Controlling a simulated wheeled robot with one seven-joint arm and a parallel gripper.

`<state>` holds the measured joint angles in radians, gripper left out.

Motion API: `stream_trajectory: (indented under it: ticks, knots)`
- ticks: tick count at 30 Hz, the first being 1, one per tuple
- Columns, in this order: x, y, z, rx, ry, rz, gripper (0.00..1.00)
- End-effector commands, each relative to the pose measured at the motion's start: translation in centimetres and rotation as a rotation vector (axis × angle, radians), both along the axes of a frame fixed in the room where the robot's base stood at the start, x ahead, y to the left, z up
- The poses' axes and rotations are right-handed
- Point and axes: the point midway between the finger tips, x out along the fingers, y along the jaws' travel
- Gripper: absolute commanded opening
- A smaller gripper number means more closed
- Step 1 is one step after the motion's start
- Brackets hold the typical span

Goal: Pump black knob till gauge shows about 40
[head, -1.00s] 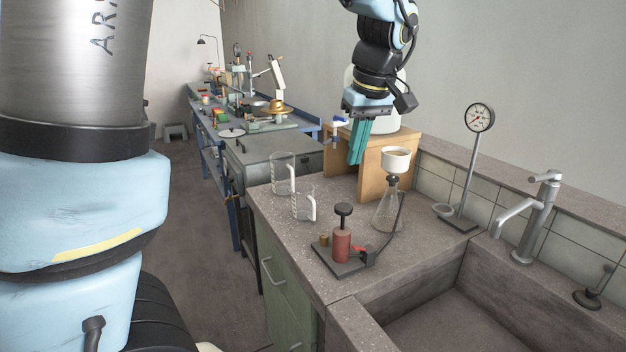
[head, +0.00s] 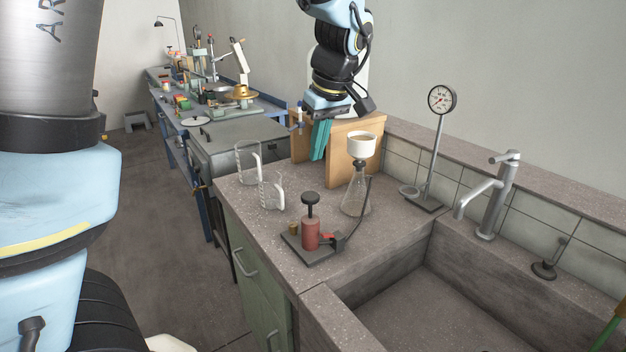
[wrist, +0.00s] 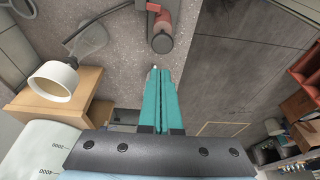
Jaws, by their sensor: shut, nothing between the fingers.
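The pump is a red cylinder (head: 310,234) on a dark base plate, with a black knob (head: 310,197) standing raised on top. The red body also shows at the top of the wrist view (wrist: 162,22). A round white gauge (head: 441,99) stands on a pole behind the sink; its needle is too small to read surely. My gripper (head: 318,156) has teal fingers, shut and empty, pointing down in front of the wooden stand, behind and above the pump. In the wrist view the fingers (wrist: 155,72) point toward the pump, apart from it.
A flask (head: 356,196) with a white funnel (head: 362,145) stands right of the pump, with a black hose beside it. Two glass beakers (head: 270,190) stand to its left. A wooden stand (head: 345,170) is behind. The sink (head: 420,300) and faucet (head: 487,205) lie to the right.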

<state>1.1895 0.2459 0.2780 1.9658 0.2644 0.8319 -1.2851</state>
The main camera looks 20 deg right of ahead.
Motion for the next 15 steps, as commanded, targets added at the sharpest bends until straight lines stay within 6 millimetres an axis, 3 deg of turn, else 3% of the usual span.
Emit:
stream_trajectory:
  ticks: [9,15]
  knots:
    - [1.4,0.4,-5.9,0.006,0.003,0.001,0.0]
    - [1.4,0.4,-8.1,0.002,0.001,0.001,0.0]
